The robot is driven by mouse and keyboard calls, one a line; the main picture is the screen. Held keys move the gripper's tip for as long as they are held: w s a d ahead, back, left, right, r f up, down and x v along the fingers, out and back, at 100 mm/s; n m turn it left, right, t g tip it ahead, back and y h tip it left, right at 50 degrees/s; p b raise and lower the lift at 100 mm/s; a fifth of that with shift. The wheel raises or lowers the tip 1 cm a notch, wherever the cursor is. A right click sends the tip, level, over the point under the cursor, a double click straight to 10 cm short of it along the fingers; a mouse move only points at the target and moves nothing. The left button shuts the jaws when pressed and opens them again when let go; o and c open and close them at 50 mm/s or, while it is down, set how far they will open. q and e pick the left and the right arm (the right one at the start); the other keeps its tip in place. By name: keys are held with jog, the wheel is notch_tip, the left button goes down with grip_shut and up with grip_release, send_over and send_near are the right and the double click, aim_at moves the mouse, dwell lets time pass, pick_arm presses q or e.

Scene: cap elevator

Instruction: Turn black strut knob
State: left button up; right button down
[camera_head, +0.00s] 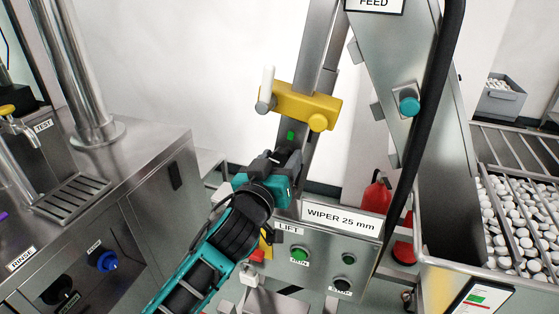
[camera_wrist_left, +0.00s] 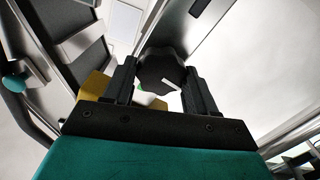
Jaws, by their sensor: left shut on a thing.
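The black strut knob (camera_wrist_left: 158,68) shows in the left wrist view as a dark lobed knob with a white mark on its face. It sits between the two fingers of my left gripper (camera_wrist_left: 160,82), which is shut on it. In the head view my left gripper (camera_head: 284,160) is at the metal strut (camera_head: 311,62), below the yellow clamp block (camera_head: 303,104) and a small green mark. There the gripper hides most or all of the knob. My right gripper is in neither view.
The yellow clamp has a pale handle (camera_head: 267,84). Below stands the control box with a "WIPER 25 mm" label (camera_head: 341,217) and a green button (camera_head: 300,254). A black cable (camera_head: 432,110) hangs at the right, beside a bin of white caps (camera_head: 510,225). A steel counter (camera_head: 130,165) is at left.

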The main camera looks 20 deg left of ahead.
pick_arm(q)
jog(key=c, duration=0.3)
jog(key=m, duration=0.4)
jog(key=shift+d, duration=0.1)
jog(key=m, duration=0.3)
jog(key=shift+d+m, duration=0.1)
jog(key=shift+m, duration=0.2)
jog(key=m, duration=0.4)
jog(key=shift+f, duration=0.1)
jog(key=m, duration=0.5)
jog(key=shift+d+f, duration=0.1)
jog(key=shift+m, duration=0.4)
